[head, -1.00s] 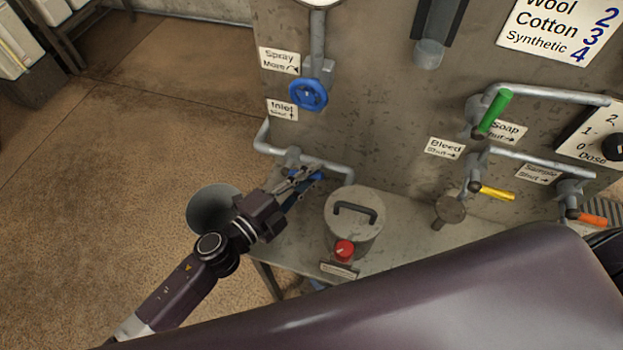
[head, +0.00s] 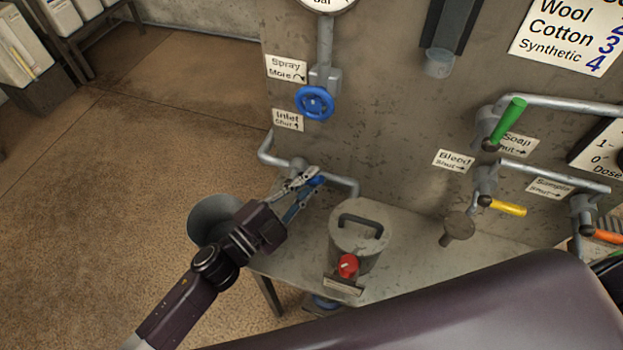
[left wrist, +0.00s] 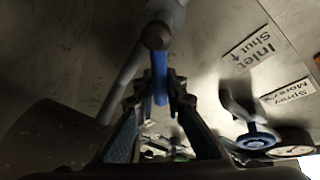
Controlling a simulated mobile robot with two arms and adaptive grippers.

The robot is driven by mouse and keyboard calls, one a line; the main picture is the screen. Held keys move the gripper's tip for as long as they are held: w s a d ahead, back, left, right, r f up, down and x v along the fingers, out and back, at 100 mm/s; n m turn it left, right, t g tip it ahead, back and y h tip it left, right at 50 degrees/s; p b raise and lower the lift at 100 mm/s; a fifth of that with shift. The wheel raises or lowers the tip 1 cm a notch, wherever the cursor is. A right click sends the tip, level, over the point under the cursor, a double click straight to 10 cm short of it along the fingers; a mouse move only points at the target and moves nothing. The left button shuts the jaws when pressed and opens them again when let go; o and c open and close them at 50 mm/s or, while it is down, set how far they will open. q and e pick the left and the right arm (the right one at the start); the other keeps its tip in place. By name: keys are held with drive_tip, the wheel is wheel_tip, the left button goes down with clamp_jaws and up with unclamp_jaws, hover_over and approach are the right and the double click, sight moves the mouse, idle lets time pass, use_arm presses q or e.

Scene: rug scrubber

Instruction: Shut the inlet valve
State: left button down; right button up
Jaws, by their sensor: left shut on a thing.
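The valve's round end (left wrist: 156,36) shows just beyond. My right gripper is not in view.
A blue handwheel (head: 315,102) is above the inlet valve. A lidded metal pot (head: 358,240) with a red knob (head: 347,265) stands close at the right. Green (head: 506,122), yellow (head: 508,207) and orange (head: 608,237) levers are farther right. The floor at left is open.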

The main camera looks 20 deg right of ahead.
use_arm(q)
drive_tip(key=c, duration=2)
unclamp_jaws()
drive_tip(key=shift+o, duration=0.2)
drive_tip(key=shift+a, duration=0.1)
drive_tip(key=r+v, duration=0.1)
drive_tip(key=v, duration=1.1)
drive_tip(key=shift+f, duration=0.5)
drive_tip(key=shift+c, duration=0.4)
